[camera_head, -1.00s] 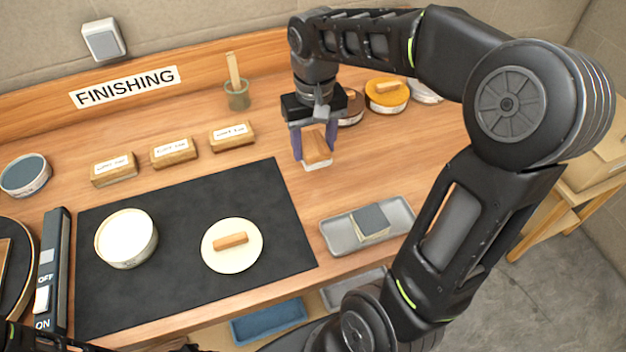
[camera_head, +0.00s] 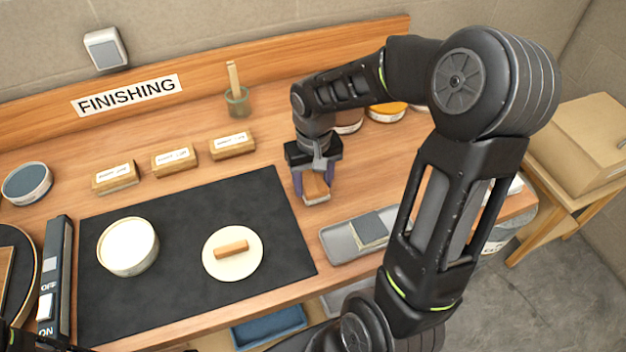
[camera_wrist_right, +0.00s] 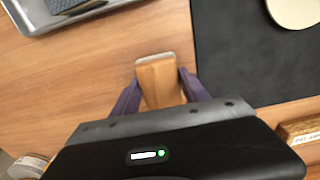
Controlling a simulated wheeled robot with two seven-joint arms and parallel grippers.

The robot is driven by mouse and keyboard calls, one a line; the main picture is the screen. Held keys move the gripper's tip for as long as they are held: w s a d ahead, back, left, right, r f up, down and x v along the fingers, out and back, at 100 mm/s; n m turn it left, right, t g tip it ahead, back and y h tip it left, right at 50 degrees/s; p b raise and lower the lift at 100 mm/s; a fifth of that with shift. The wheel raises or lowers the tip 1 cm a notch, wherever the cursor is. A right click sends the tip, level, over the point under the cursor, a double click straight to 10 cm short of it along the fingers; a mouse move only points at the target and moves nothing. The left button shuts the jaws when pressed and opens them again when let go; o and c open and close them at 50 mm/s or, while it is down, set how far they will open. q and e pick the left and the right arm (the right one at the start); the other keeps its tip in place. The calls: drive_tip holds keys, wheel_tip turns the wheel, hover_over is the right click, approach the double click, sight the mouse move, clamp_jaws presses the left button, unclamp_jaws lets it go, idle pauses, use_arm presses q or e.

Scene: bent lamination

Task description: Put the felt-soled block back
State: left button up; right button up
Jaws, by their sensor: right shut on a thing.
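The felt-soled block (camera_head: 316,188) is a small wooden block with a pale layer along its lower edge. My right gripper (camera_head: 314,186) is shut on it, with a purple finger on each side. In the right wrist view the block (camera_wrist_right: 160,82) sits between the two fingers (camera_wrist_right: 160,90), over bare wood. Whether its sole touches the bench cannot be told. It is behind the grey tray (camera_head: 335,243) and to the right of the black mat (camera_head: 285,225).
A grey block lies in the tray. Several labelled wooden blocks (camera_head: 174,160) stand behind the mat. A white tub (camera_head: 128,246) and a cream disc (camera_head: 232,268) with a wooden handle are on the mat. Round tins (camera_head: 388,111) and a green pot (camera_head: 238,103) stand at the back.

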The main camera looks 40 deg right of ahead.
sight(313, 182)
drive_tip(key=shift+f, duration=0.25)
drive_tip(key=shift+f+b, duration=0.15)
drive_tip(key=shift+b, duration=0.15)
drive_tip(key=o, duration=1.2)
wheel_tip(313, 182, up, 13)
drive_tip(key=shift+f, duration=0.2)
